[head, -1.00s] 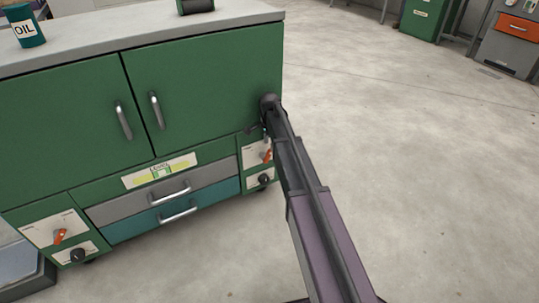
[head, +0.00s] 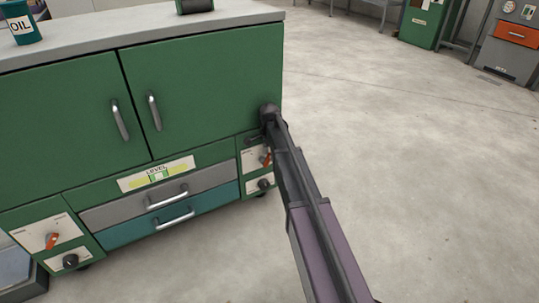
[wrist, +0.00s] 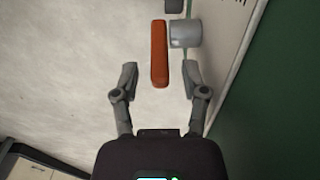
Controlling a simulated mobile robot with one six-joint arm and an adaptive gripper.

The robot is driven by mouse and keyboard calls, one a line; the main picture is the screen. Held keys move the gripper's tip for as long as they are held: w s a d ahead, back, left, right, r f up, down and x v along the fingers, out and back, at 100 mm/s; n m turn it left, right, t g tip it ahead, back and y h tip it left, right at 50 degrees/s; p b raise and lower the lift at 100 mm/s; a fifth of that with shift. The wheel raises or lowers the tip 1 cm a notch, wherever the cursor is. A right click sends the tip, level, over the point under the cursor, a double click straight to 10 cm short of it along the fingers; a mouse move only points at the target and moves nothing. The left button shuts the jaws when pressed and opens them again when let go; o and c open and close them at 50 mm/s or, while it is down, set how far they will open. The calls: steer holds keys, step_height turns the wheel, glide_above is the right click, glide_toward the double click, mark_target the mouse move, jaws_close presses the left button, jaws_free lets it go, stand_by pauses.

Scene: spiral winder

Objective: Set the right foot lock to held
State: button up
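The right foot lock is an orange lever (head: 266,159) on a pale plate at the lower right of the green cabinet. My arm partly covers it in the head view. In the wrist view the orange lever (wrist: 159,54) stands beyond the fingertips, with its grey round hub (wrist: 185,33) to its right. My gripper (wrist: 160,80) is open, one finger on each side of the lever's line. The lever's near end reaches about level with the fingertips, and I cannot tell whether either finger touches it. The plate's lettering is not readable.
The green cabinet (head: 210,85) has two doors, a grey drawer (head: 130,204) and a teal drawer (head: 140,228). A left orange lever (head: 52,241) and black knob (head: 70,261) sit at its lower left. Another black knob (head: 263,184) is below the right lever. Floor to the right is clear.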

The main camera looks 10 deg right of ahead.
jaws_close()
steer(key=shift+w+d+f+g+y+b, duration=0.1)
steer(key=shift+d+f+g+y+b, duration=0.15)
steer(key=shift+y, duration=0.25)
steer(key=shift+w+d+f+g+y+b, duration=0.15)
steer(key=shift+d+y+b, duration=0.15)
steer(key=shift+y, duration=0.2)
steer(key=shift+r+y, duration=0.1)
steer(key=shift+y, duration=0.3)
steer(key=shift+s, duration=0.1)
steer(key=shift+o, duration=0.6)
jaws_free()
steer(key=shift+a+r, duration=0.1)
